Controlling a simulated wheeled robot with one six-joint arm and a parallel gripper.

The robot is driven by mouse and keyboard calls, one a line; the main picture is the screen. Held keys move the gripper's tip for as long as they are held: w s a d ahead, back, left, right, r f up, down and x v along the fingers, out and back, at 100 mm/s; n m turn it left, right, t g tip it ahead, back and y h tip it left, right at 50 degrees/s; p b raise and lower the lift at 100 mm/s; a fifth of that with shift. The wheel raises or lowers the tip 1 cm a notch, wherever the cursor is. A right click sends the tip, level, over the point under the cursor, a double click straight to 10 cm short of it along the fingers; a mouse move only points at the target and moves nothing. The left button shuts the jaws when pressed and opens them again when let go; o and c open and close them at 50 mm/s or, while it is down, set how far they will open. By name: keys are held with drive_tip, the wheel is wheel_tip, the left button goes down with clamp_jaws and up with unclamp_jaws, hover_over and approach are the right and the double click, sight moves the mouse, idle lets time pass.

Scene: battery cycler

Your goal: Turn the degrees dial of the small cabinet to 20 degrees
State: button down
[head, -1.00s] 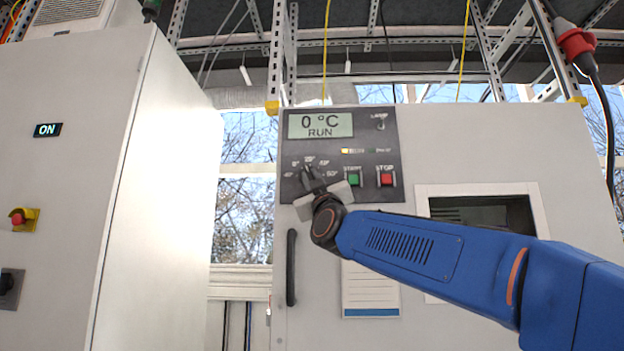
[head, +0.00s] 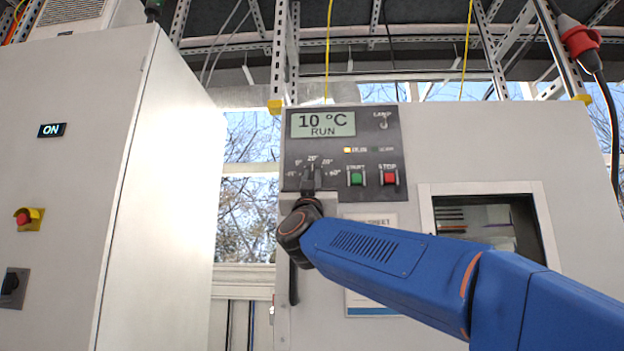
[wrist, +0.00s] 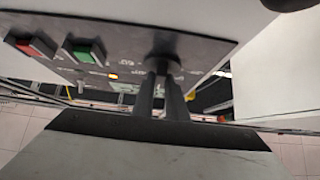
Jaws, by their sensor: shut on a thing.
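The degrees dial (head: 311,173) is a dark knob on the black control panel of the small cabinet (head: 400,148), below its display. The display (head: 323,124) reads 10 °C, RUN. My gripper (head: 311,186) is at the dial from below, its fingers shut on the knob and pointing nearly straight up in the head view. The gripper hides the lower part of the dial. In the wrist view, the two dark fingers (wrist: 160,92) reach to the dial (wrist: 162,62), which is partly hidden between them. The scale marks around the dial are small; 20° is at the top.
The green START button (head: 356,178) and red STOP button (head: 389,177) sit just right of the dial. A lamp switch (head: 383,122) is above them. A dark door handle (head: 293,284) is below. A large cabinet (head: 75,180) stands at left, with a gap between.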

drive_tip(key=c, duration=1.8)
unclamp_jaws()
drive_tip(key=shift+o, duration=0.2)
drive_tip(key=shift+s, duration=0.1)
drive_tip(key=v, duration=1.7)
drive_tip(key=shift+f, duration=0.2)
